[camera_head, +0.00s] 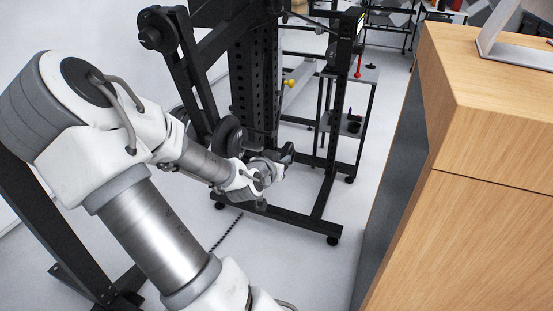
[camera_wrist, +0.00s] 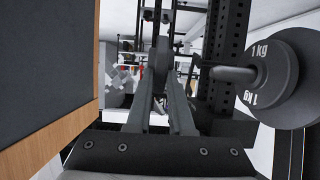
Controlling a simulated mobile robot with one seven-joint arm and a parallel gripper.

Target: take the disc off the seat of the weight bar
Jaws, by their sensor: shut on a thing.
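My gripper (camera_wrist: 160,98) points away from the wrist camera, its two grey fingers closing towards each other. They are shut on a dark, narrow thing with a rounded top (camera_wrist: 161,56), which looks like a disc seen edge-on. In the head view my gripper (camera_head: 275,168) is beside the rack, with a dark piece (camera_head: 288,153) at its tip. A dark grey disc marked 1 kg (camera_wrist: 283,80) sits on the weight bar (camera_wrist: 232,73), whose end sticks out to the left. A gap shows between the bar's end and the held thing.
A black rack with a perforated upright (camera_head: 252,85) stands behind my gripper, its foot frame (camera_head: 318,205) on the pale floor. A wooden cabinet (camera_head: 490,130) closes off the right side. A small shelf cart (camera_head: 352,100) stands farther back. Floor is free between rack and cabinet.

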